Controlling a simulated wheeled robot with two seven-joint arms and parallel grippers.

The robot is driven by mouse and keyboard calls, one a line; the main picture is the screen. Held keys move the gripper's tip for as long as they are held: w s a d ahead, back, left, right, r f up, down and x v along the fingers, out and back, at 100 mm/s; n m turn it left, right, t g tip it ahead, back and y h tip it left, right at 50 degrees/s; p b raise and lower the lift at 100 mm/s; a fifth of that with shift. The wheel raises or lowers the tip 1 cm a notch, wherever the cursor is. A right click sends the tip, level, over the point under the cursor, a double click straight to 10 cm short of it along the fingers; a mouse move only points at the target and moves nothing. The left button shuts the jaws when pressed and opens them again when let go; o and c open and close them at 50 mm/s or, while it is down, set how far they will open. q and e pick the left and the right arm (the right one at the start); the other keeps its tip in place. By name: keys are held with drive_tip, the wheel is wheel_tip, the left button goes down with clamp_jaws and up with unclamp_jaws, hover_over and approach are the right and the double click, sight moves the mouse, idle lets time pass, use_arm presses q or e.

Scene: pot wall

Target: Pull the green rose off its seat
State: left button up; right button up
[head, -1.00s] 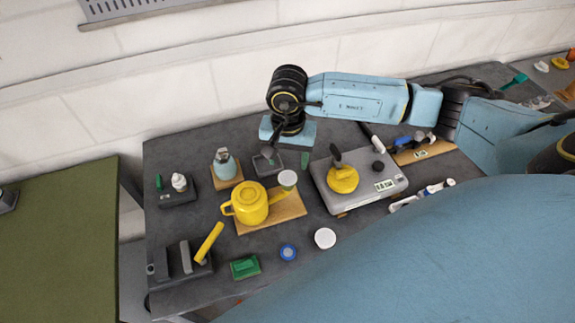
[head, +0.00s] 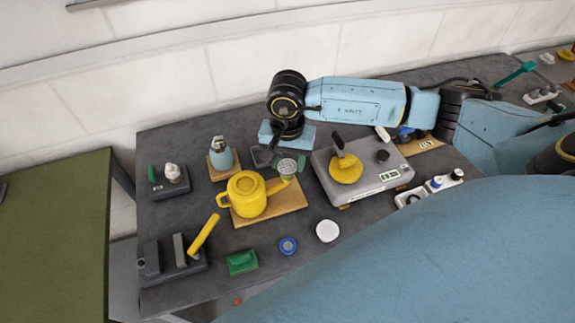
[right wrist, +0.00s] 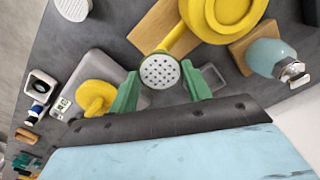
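The yellow watering can (head: 248,194) stands on a wooden board (head: 292,200). The rose (head: 287,167), a round head with a pale, perforated face, sits at the end of its spout; it also shows in the right wrist view (right wrist: 160,72). My right gripper (head: 290,161) is over the spout end. In the right wrist view, its two green fingers (right wrist: 160,78) are open, one on either side of the rose, with small gaps showing. How deep the fingers reach around it is hard to tell. My left gripper is not in view.
A grey scale (head: 360,185) with a yellow round-based object (head: 346,169) stands right of the rose. A blue bottle (head: 221,157) is left of it.

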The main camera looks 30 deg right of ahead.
sight(288, 167)
drive_tip(key=shift+c, duration=1.2)
drive_tip(key=shift+r, duration=0.1)
drive_tip(key=shift+r+p, duration=0.75)
drive_tip(key=shift+r, duration=0.9)
drive_tip(key=shift+r, duration=0.1)
